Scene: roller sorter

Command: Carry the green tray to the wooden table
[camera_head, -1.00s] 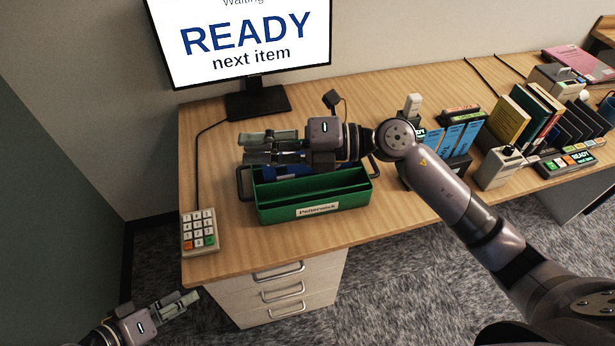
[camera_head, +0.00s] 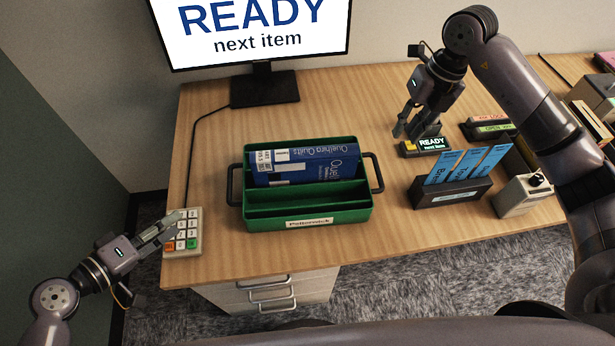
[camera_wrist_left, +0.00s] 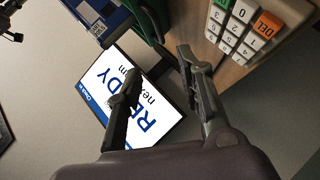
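The green tray (camera_head: 308,215) stands on the wood-topped desk (camera_head: 330,110), its dark handles at the left and right ends. A blue book (camera_head: 305,167) lies in its rear compartment; the front compartments look empty. My left gripper (camera_head: 170,226) is at the keypad, left of the tray and apart from it. Its two fingers stand apart with nothing between them in the left wrist view (camera_wrist_left: 158,75). My right gripper (camera_head: 408,130) points down behind and right of the tray, close to a small display box. Its fingers look apart and empty. No other wooden table can be made out.
The keypad (camera_head: 183,232) sits at the desk's left front edge. A monitor (camera_head: 262,88) stands behind the tray. The display box (camera_head: 425,147), a holder with blue cards (camera_head: 450,193) and a grey device (camera_head: 525,193) stand to the right. Bare desk surrounds the tray.

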